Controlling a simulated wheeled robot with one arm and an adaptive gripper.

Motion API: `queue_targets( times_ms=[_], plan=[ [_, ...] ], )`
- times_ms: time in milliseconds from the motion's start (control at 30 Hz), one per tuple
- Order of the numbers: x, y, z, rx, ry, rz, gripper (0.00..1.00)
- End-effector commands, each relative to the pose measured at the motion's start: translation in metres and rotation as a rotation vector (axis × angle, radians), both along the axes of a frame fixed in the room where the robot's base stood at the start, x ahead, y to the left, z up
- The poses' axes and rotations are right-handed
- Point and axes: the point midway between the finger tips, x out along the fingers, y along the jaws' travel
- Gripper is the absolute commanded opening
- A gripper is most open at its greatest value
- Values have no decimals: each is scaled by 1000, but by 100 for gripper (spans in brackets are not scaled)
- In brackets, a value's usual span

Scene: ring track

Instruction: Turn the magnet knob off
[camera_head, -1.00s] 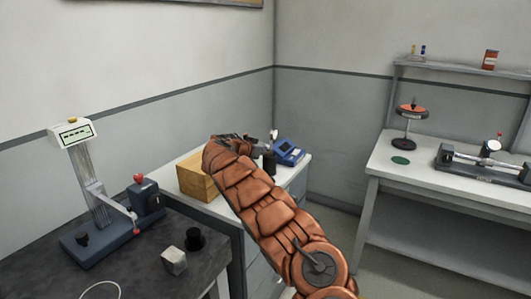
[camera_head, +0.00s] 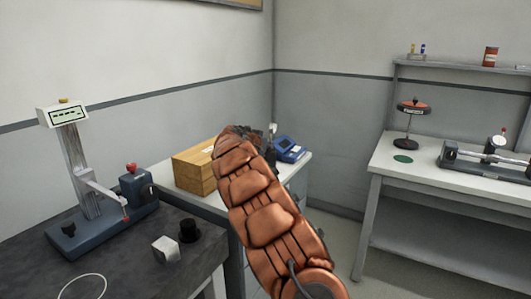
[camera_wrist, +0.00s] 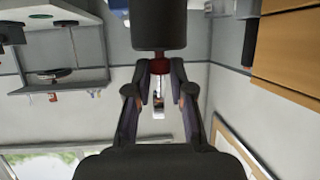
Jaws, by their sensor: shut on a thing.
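In the wrist view, my gripper (camera_wrist: 160,80) is shut on a dark cylindrical piece (camera_wrist: 158,25) with a red collar (camera_wrist: 158,66). The collar lies at the fingertips, and a small silver part (camera_wrist: 159,105) shows between the fingers. In the head view, my arm largely hides the gripper in front of the wooden box. A dark block with a red knob (camera_head: 131,168) stands on the left bench, away from my gripper. I cannot tell which piece is the magnet knob or its setting.
The wooden box (camera_head: 190,172) and a blue device (camera_head: 287,149) sit on the white cabinet. The right table (camera_head: 425,178) carries instruments.

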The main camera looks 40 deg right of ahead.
Motion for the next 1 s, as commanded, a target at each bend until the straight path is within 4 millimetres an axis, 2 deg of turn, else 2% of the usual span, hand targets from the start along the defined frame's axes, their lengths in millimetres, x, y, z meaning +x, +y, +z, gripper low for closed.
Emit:
queue_targets(
  times_ms=[33, 500, 1000],
  plan=[
    [-2, 0, -5, 2, 2, 13, 0],
    [-5, -2, 0, 3, 3, 230, 0],
    [-6, -4, 5, 4, 0, 389, 0]
  ],
)
